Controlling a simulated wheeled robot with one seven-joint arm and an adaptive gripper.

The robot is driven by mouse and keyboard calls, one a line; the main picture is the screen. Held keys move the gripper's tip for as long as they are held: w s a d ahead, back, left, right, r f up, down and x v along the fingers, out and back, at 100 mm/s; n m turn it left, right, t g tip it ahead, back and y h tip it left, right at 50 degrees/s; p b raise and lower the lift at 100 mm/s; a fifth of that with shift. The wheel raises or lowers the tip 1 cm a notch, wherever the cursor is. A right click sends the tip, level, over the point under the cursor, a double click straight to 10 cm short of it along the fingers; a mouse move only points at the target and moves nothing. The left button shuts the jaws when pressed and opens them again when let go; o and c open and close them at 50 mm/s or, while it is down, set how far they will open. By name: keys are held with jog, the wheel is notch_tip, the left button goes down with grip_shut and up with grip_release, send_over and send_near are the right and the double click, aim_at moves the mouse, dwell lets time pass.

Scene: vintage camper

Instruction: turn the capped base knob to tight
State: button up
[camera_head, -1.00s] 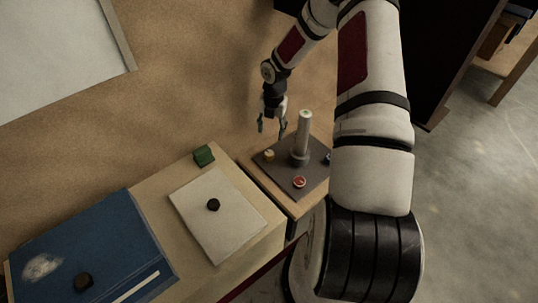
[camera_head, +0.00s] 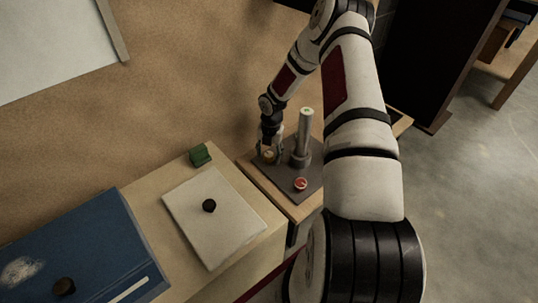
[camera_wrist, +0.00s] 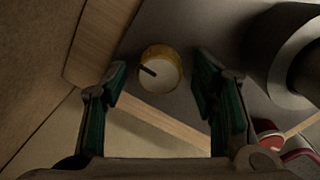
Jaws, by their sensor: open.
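A round knob with a pale cap (camera_wrist: 162,66), a yellow rim and a dark pointer line stands on the dark base plate (camera_wrist: 205,30). In the wrist view the pointer aims to the upper left. My gripper (camera_wrist: 160,82) is open, with one green-padded finger on each side of the knob and gaps to both. In the head view, my gripper (camera_head: 268,150) is down at the yellow-rimmed knob (camera_head: 269,157), partly covering it. I cannot tell whether the fingertips are level with the knob.
A grey upright post (camera_head: 304,132) stands on the plate close to the right of my gripper. A red knob (camera_head: 301,184) is nearer the front. A pale board with a black knob (camera_head: 209,206), a green block (camera_head: 200,155) and a blue case (camera_head: 75,245) lie left.

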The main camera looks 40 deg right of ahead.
jog(key=shift+c, duration=0.6)
jog(key=c, duration=1.1)
jog(key=shift+o, duration=0.2)
